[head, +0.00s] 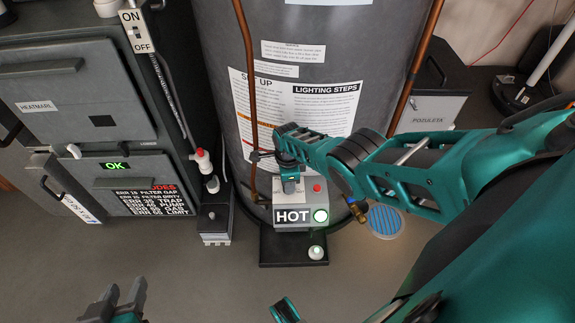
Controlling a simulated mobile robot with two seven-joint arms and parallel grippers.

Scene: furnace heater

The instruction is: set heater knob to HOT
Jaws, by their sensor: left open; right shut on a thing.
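The grey heater control box (307,221) sits low on the front of the tall tank. A red button (317,188) is on the box's upper right. My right gripper (290,187) reaches down onto the top of the box and is shut on what appears to be the heater knob. The knob itself is hidden by the gripper, so its pointing direction cannot be seen. My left gripper (124,299) is open and empty, low over the floor at the bottom left, away from the box.
The grey tank (300,30) carries copper pipes and instruction labels (318,110). On the left stands a furnace cabinet (75,90) with an ON/OFF switch (137,31) and a green OK display (116,166). The front floor is mostly clear.

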